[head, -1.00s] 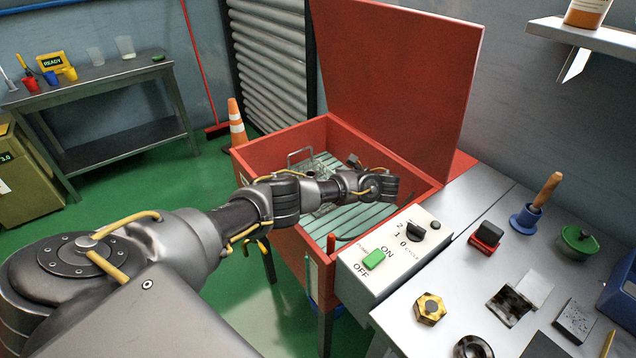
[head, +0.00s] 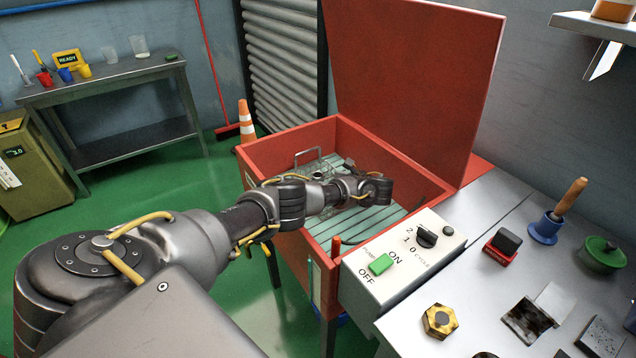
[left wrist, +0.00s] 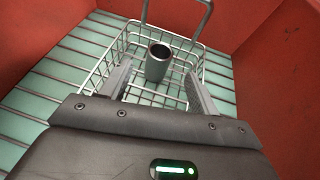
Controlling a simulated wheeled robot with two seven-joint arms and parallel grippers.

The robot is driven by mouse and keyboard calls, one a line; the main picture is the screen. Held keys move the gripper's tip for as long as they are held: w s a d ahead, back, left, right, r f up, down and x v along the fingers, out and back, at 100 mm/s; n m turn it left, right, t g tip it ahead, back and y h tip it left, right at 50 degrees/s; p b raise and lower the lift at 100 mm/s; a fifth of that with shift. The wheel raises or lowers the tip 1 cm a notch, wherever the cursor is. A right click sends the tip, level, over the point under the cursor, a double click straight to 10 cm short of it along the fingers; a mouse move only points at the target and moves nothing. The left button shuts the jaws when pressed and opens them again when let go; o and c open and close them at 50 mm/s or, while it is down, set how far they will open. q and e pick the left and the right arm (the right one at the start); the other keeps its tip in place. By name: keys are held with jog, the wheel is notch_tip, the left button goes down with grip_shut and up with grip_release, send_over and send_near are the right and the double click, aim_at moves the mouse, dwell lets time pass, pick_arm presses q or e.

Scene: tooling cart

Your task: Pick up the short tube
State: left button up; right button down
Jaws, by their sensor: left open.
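The short tube (left wrist: 158,62) is a dark grey, open-topped cylinder. In the left wrist view it stands nearly upright inside a wire basket (left wrist: 189,39). The basket sits on the slatted floor of the red box; in the head view the basket handle (head: 296,157) shows beyond my left arm. My left gripper (left wrist: 160,80) is open and empty. Its two fingers point into the basket, one on each side of the tube in the picture, without visible contact. In the head view my left wrist hangs over the box and the fingertips cannot be made out. My right gripper is not in view.
The red box (head: 290,139) has high walls around the basket and a raised lid (head: 415,85) behind. A control panel (head: 400,285) with a green button stands at its front right. The metal bench (head: 470,300) to the right holds several parts.

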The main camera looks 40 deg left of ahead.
aim_at(321, 177)
pick_arm(q)
jog(key=shift+b+x, duration=0.3)
jog(key=shift+x, duration=2.3)
jog(key=shift+r, duration=0.2)
jog(key=shift+c, duration=0.3)
jog(key=shift+a, duration=0.1)
jog(key=c, duration=1.2)
jog(key=shift+r, duration=0.1)
